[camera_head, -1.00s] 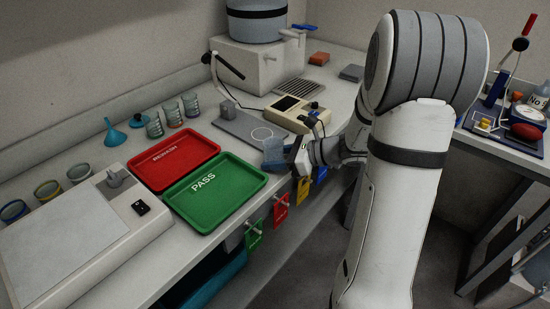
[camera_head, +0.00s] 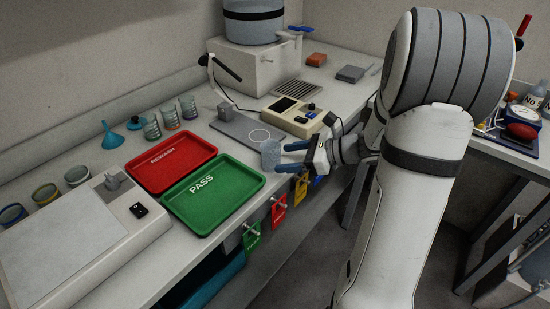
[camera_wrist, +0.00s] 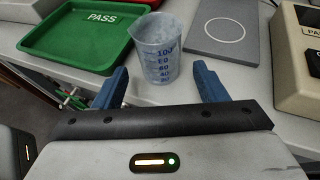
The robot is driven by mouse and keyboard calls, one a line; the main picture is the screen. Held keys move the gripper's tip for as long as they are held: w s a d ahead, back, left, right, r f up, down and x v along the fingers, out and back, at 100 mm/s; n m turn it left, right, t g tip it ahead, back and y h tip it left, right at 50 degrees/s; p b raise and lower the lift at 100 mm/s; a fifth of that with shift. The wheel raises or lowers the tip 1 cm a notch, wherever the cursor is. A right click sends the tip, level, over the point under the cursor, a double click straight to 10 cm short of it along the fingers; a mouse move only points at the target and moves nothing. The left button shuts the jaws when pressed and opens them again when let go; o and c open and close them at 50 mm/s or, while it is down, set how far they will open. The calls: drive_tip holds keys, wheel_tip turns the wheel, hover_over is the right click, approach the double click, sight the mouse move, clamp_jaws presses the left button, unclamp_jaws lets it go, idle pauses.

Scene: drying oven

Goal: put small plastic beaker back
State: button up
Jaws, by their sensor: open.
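The small plastic beaker (camera_wrist: 160,52) is clear with blue graduation marks and stands upright on the bench. In the head view the beaker (camera_head: 270,154) is between the green tray and the grey plate. My gripper (camera_head: 290,157) is open, its blue fingers pointing at the beaker. In the wrist view the gripper's fingers (camera_wrist: 160,88) are spread wide, and the beaker stands beyond and between their tips, apart from them.
The green PASS tray (camera_head: 208,222) and red tray (camera_head: 150,186) lie left of the beaker. A grey plate with a white ring (camera_head: 233,124) and a beige instrument (camera_head: 279,122) are behind. Several glass beakers line the wall side. Coloured tags hang at the bench's front edge.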

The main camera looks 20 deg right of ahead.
drive_tip(key=v, duration=0.7)
drive_tip(key=s+a+n+g+h, duration=0.2)
drive_tip(key=s+a+n+h, duration=0.3)
drive_tip(key=n, duration=0.7)
drive_tip(key=s+a+n+g+h, duration=0.2)
drive_tip(key=s+a+n+h, duration=0.2)
drive_tip(key=s+n, duration=0.6)
drive_tip(key=shift+a+r+n+g+h, duration=0.25)
drive_tip(key=shift+a+n+g+h, duration=0.15)
drive_tip(key=shift+n+h, duration=0.75)
drive_tip(key=shift+r+p, duration=0.1)
drive_tip(key=shift+p, duration=0.2)
